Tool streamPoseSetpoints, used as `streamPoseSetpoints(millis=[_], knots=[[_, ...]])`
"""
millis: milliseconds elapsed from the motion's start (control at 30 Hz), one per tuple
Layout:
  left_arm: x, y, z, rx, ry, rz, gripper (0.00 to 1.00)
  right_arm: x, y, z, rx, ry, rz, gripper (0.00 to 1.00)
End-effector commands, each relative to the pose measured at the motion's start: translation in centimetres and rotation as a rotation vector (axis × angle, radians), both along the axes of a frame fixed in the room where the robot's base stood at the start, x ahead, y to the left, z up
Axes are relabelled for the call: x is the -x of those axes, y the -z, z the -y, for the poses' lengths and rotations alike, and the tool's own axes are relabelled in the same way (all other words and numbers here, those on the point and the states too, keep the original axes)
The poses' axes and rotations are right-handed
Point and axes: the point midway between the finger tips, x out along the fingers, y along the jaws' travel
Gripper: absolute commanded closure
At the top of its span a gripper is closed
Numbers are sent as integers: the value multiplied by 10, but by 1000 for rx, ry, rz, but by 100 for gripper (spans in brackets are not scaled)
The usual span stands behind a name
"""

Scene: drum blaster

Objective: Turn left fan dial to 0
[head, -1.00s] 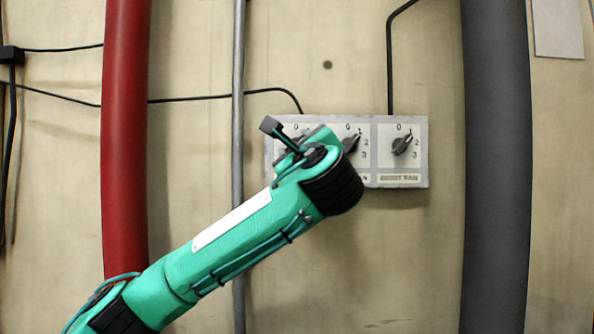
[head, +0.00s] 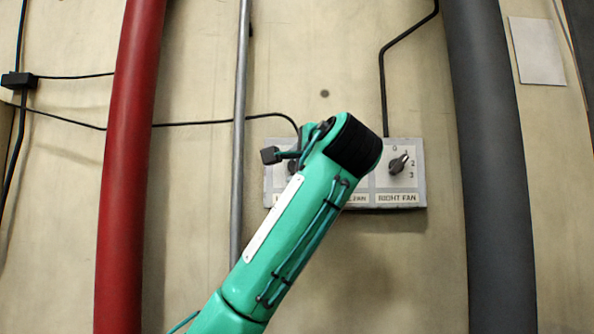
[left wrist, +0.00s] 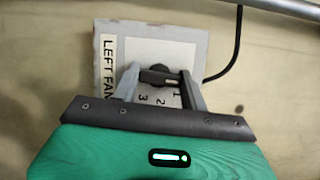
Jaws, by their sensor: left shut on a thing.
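The left fan dial (left wrist: 158,72) is a dark knob on a pale plate labelled LEFT FAN in the left wrist view. The fingers of my left gripper (left wrist: 160,82) are on both sides of the knob, shut on it. The numbers 1, 2 and 3 show around it; the 0 is not visible, and I cannot tell which number it points to. In the head view only a small part of the dial (head: 293,167) shows, and my arm hides the fingertips. My right gripper is not in view.
The grey panel also carries the right fan dial (head: 398,164); my arm covers the middle dial. A thin grey pipe (head: 240,120) runs just left of the panel. A red pipe (head: 130,160) and a thick dark grey pipe (head: 490,160) stand farther out. Black cables cross the wall.

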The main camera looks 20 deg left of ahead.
Motion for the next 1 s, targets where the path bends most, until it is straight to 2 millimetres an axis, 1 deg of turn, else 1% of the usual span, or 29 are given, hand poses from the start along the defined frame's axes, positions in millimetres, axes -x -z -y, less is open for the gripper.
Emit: streamPoseSetpoints(millis=[33, 300, 733, 767, 800, 833, 867, 1000], knots=[[-1, 4, 1, 21, 0, -1, 79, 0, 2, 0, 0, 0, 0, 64], [-1, 3, 1, 79, 0, 15, 79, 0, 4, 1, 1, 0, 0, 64], [-1, 3, 0, 86, -1, 17, 79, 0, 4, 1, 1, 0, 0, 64], [-1, 3, 0, 86, -1, 17, 52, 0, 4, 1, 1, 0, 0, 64], [-1, 3, 0, 86, 0, 17, 45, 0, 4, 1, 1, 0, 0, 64], [-1, 3, 0, 85, 0, 18, 39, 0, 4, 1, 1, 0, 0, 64], [-1, 3, 0, 85, 0, 18, 35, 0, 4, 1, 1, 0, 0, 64], [-1, 2, 0, 85, 0, 20, 35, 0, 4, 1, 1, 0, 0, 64]])
